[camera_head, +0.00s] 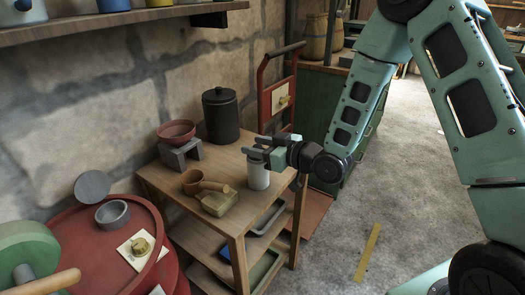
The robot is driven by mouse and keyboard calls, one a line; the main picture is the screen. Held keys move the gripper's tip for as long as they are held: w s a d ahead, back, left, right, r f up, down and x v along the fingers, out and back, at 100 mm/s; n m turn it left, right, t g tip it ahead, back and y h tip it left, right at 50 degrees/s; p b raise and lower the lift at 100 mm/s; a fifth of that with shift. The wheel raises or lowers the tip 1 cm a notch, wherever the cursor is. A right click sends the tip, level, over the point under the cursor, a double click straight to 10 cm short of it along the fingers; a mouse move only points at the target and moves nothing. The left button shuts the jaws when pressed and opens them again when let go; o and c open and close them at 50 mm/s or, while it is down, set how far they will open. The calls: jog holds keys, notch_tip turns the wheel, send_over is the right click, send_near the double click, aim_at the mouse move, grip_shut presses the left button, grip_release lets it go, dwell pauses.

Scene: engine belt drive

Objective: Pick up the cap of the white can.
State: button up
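The white can (258,178) stands upright near the right front corner of the wooden cart's top. My gripper (262,150) reaches in from the right and is at the top of the can, with its fingers pointing left. The fingers hide most of the can's top. I cannot make out the cap clearly, nor whether the fingers are closed on it or only around it.
On the cart (160,174) are a black lidded canister (221,115), a red bowl (176,131) on a grey block, a brown cup (194,181) and a wooden scoop (219,201). A red barrel (75,222) stands left. Open floor (340,215) lies right.

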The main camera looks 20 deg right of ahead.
grip_shut()
jog(key=shift+r, duration=0.15)
